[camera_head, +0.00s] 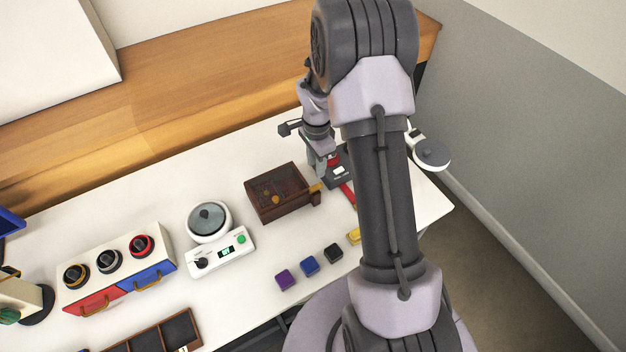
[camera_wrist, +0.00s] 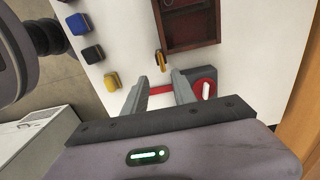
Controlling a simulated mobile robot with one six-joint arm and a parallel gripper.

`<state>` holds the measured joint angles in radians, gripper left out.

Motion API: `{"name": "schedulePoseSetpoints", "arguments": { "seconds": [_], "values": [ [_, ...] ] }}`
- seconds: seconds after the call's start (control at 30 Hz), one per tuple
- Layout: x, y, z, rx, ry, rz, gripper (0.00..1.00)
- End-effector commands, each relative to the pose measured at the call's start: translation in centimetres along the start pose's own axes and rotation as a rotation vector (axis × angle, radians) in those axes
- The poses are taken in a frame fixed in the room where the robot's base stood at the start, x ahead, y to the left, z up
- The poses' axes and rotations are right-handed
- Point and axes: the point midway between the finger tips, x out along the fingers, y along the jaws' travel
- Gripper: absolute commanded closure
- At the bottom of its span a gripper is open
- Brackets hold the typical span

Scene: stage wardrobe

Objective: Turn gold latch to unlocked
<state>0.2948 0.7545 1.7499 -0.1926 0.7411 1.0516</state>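The gold latch (camera_wrist: 160,62) sits on the edge of a dark brown box (camera_wrist: 212,43) that faces my fingers in the wrist view. In the head view it shows as a small gold piece (camera_head: 316,188) on the right side of the box (camera_head: 285,208). My gripper (camera_wrist: 158,77) is open, its two fingers apart and pointing toward the latch. The latch lies just beyond the fingertips; no contact is clear. Nothing is held between the fingers. Lock markings are too small to read.
A red bar (camera_wrist: 160,90) and a red disc with a white handle (camera_wrist: 206,90) lie by my fingers. Yellow (camera_wrist: 112,81), black (camera_wrist: 92,54) and blue (camera_wrist: 77,24) blocks stand to the left. A white scale-like device (camera_head: 220,252) stands left of the box.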

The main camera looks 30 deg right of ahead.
Motion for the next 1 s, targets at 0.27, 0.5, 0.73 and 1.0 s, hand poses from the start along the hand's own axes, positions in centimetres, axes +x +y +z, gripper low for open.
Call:
{"name": "schedulePoseSetpoints", "arguments": {
  "seconds": [0.27,0.5,0.73,1.0],
  "values": [
    [7.6,0.0,0.0,-0.001,0.000,0.001,0.67],
    [9.7,0.0,0.0,-0.001,0.000,0.000,0.67],
    [9.7,0.0,0.0,-0.001,0.000,-0.001,0.67],
    [9.7,0.0,0.0,-0.001,0.000,-0.001,1.00]
  ]
}}
